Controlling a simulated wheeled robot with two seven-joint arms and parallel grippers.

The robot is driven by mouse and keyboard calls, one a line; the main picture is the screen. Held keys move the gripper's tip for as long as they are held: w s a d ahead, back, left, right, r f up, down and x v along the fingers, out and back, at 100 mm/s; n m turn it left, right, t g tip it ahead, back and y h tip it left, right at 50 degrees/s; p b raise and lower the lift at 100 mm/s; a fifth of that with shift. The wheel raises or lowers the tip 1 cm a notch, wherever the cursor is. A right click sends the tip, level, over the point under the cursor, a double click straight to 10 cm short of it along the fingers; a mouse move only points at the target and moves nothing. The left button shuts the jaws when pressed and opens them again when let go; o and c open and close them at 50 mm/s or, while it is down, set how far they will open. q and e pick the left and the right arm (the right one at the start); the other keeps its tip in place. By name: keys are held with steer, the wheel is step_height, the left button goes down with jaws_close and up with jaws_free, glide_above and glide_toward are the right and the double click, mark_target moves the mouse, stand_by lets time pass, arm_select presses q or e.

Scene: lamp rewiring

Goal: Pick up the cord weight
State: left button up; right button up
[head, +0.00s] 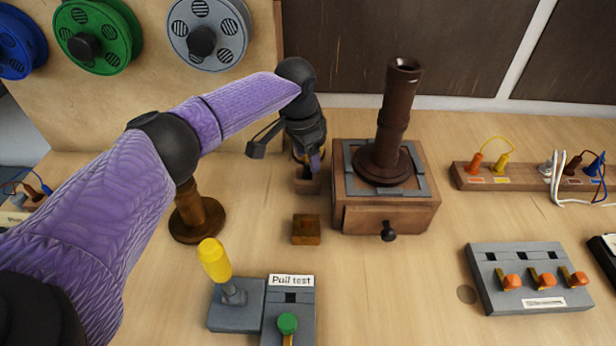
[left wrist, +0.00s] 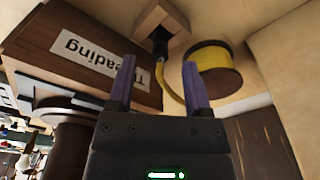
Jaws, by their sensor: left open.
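My right gripper is not in view.
The lamp base (head: 385,218) with its dark column (head: 395,110) stands close right of my gripper. A yellow spool (left wrist: 215,75) is beside the fingers. A wooden block (head: 306,229), a pull-test stand (head: 290,310) and a switch panel (head: 525,280) stand nearer.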

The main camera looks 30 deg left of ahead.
mark_target(307, 165)
arm_select(q)
step_height(307, 165, down, 3)
steer(key=shift+f+b, duration=0.1)
steer(key=shift+b, duration=0.25)
jaws_close()
steer(key=shift+r, duration=0.2)
